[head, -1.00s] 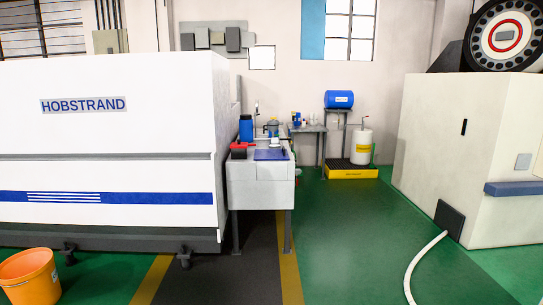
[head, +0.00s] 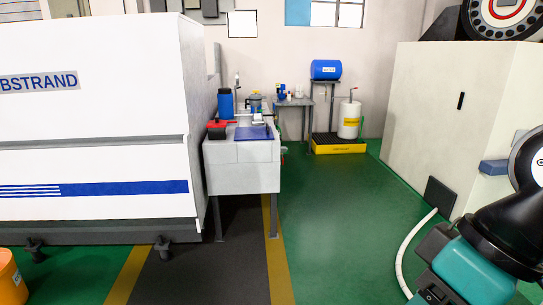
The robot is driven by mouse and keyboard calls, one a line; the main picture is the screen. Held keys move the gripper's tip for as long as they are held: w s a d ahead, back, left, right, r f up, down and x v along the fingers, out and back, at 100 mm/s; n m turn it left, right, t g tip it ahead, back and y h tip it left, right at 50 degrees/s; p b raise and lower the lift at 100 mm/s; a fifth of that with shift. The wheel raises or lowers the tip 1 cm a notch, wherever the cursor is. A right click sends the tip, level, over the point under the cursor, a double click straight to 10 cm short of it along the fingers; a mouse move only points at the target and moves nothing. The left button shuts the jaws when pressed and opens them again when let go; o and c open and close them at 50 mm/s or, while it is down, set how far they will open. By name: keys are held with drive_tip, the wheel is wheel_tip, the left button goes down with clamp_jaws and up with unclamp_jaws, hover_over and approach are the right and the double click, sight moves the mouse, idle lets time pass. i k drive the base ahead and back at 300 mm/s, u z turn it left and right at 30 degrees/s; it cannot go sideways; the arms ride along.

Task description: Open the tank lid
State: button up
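A pale grey box-like tank unit (head: 240,163) on dark legs stands against the right end of the big white machine. Its top carries a blue container (head: 225,103), a red item (head: 220,124), a dark blue flat piece (head: 254,133) and small fittings. I cannot tell which part is the tank lid or whether it is open. My arm shows at the lower right, with a teal housing (head: 478,272) and black parts, well apart from the tank unit. Its fingertips cannot be made out, and nothing held is visible.
The white machine (head: 95,120) fills the left. An orange bucket (head: 10,280) stands at the lower left. A beige cabinet (head: 445,110) and a pale hose (head: 402,255) are on the right. A white drum (head: 349,121) stands on a yellow tray (head: 338,149). The green floor between is clear.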

sight(246, 133)
drive_tip(key=u, duration=0.4)
drive_tip(key=i, duration=4)
drive_tip(key=z, duration=0.7)
drive_tip(key=i, duration=0.55)
drive_tip(key=u, duration=0.05)
